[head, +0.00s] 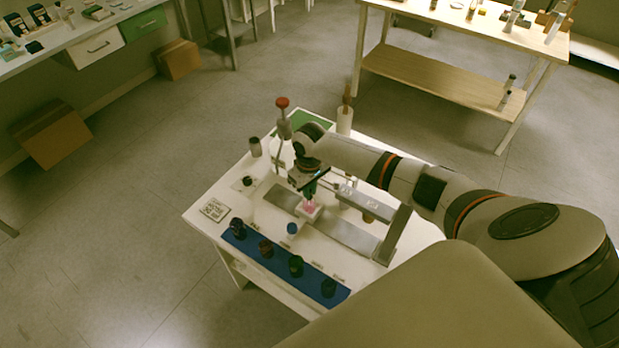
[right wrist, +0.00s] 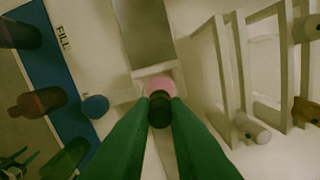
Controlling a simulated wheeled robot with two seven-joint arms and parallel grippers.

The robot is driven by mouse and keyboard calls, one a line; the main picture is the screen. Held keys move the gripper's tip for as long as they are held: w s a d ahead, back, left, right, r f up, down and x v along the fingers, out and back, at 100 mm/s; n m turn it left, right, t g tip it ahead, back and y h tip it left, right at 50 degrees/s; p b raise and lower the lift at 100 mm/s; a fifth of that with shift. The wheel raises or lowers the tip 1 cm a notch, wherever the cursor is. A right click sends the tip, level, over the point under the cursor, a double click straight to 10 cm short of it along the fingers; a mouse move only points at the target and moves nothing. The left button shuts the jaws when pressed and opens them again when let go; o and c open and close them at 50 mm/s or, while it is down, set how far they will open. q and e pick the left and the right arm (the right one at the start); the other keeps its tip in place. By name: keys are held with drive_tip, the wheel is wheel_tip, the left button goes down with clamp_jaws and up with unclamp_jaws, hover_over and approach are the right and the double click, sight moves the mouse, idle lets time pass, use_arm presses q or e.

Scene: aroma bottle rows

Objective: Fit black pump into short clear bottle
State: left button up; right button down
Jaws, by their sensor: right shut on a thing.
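My right gripper (head: 312,194) is over the middle of the small white table. Its green fingers (right wrist: 161,108) are shut on a small black piece, which looks like the black pump (right wrist: 159,115). Pink shows right by it, which looks like the contents of the short clear bottle (right wrist: 160,86); the bottle's spot also shows pink in the head view (head: 311,207). The pump is at or just above the bottle's mouth; I cannot tell whether it is seated. The clear glass itself is hard to make out. My left gripper is not in view.
A blue strip (head: 282,263) along the table's front holds several dark bottles. A blue cap (head: 291,228) lies near it. A grey metal stand (head: 392,240) is to the right of the gripper. A red-topped device (head: 283,118) stands at the back.

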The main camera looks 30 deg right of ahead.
drive_tip(key=shift+f, duration=0.35)
idle(0.5)
drive_tip(key=shift+p, duration=0.35)
idle(0.5)
drive_tip(key=c, duration=0.9)
unclamp_jaws()
drive_tip(key=shift+r, duration=0.1)
drive_tip(key=shift+r+p, duration=3.4)
drive_tip(key=shift+p, duration=0.5)
